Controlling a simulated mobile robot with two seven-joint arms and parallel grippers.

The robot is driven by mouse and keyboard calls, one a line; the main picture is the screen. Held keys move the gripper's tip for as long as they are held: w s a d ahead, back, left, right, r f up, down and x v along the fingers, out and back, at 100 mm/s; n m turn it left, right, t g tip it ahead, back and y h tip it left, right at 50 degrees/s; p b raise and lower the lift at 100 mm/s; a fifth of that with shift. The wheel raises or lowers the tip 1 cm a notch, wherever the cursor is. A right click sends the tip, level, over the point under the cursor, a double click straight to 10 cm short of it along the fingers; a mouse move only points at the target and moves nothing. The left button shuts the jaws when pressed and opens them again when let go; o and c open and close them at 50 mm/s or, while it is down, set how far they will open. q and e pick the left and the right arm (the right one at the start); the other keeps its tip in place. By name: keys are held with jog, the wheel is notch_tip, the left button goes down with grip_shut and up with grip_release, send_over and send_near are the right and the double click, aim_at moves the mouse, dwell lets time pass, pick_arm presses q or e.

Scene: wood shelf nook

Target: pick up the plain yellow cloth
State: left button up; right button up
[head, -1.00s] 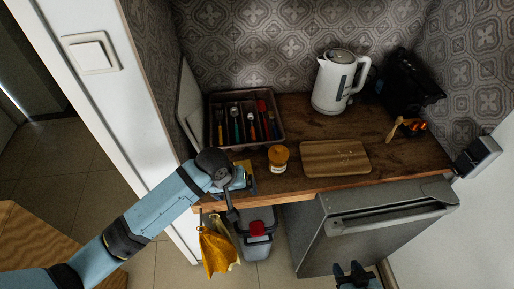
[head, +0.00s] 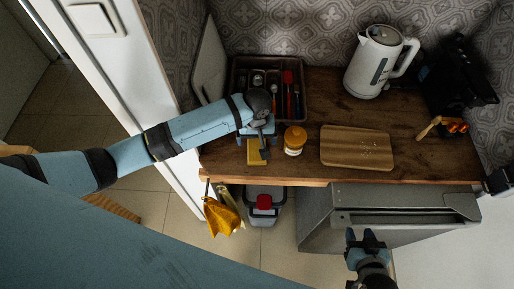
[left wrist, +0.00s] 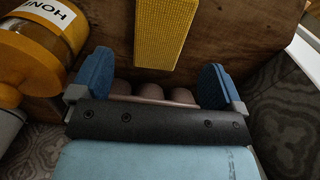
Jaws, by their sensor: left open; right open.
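A plain yellow cloth (head: 213,217) hangs below the counter's front edge at left, with a paler yellow cloth (head: 232,194) partly behind it. A flat yellow textured piece (head: 255,155) lies on the counter near its front edge; I cannot tell whether it is a cloth or a sponge. It also shows in the left wrist view (left wrist: 168,35), just beyond the fingertips. My left gripper (head: 257,136) is open and empty above the counter beside this piece; its fingers also show in the left wrist view (left wrist: 155,75). My right gripper (head: 364,240) is open and empty before the dishwasher.
A honey jar (head: 294,141) stands close right of my left gripper. A cutlery tray (head: 238,75) is behind it. A grey bin (head: 262,213) is below; the dishwasher door (head: 345,238) juts out.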

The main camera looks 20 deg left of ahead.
aim_at(257, 149)
pick_arm(q)
jog(key=f, duration=0.1)
jog(key=f+p, duration=0.1)
jog(key=f, duration=0.2)
jog(key=shift+s+d+f, duration=0.1)
jog(key=shift+s+f, duration=0.3)
jog(key=shift+f, duration=0.3)
jog(key=shift+c, duration=0.9)
jog(key=c, duration=0.7)
jog(key=shift+c, duration=0.6)
jog(key=shift+r, duration=0.1)
